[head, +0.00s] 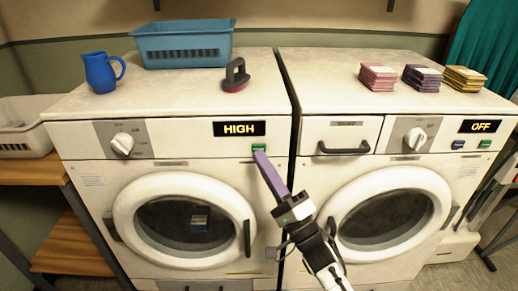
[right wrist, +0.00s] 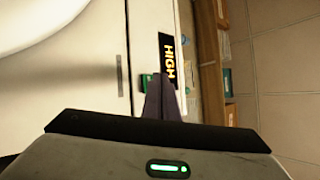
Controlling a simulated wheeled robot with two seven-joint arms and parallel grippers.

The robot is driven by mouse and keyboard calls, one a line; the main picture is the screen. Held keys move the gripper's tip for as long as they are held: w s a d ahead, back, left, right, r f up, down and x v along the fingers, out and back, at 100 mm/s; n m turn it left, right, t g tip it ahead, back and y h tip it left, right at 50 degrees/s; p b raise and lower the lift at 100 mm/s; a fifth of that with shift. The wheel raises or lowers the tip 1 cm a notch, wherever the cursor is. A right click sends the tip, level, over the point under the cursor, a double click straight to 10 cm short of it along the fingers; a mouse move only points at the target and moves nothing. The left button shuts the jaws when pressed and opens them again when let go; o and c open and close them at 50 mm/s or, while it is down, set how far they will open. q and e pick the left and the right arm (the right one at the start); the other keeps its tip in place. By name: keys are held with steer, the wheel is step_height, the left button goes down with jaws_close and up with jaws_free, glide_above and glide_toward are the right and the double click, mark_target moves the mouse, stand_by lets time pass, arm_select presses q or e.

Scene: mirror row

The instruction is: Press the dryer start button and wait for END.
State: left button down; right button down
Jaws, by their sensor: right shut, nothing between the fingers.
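The left machine (head: 80,185) has a lit display (head: 239,129) reading HIGH, which also shows sideways in the right wrist view (right wrist: 168,62). A green button (head: 259,147) sits below the display's right end; it also shows in the right wrist view (right wrist: 146,81). My right gripper (head: 261,157) is shut and empty, its purple fingers pointing up at the panel. The fingertips are at the button's lower edge in the head view; I cannot tell whether they touch. In the right wrist view the fingers (right wrist: 163,98) overlap part of the button and display. My left gripper is not in view.
The left machine's round door (head: 180,215) is closed. The right machine has a drawer (head: 340,135) and a display (head: 487,126) reading OFF. On top stand a blue jug (head: 101,73), a blue basket (head: 182,45), a dark-handled brush (head: 236,76) and several cloth stacks (head: 422,77).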

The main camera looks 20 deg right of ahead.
steer(key=shift+w, duration=0.15)
steer(key=shift+w+d, duration=0.1)
steer(key=shift+w, duration=0.15)
steer(key=shift+w+d, duration=0.1)
steer(key=shift+w, duration=0.25)
stand_by(0.7)
steer(key=shift+s, duration=0.15)
steer(key=shift+s+a+p, duration=0.2)
steer(key=shift+s+p, duration=0.25)
steer(key=shift+s, duration=0.2)
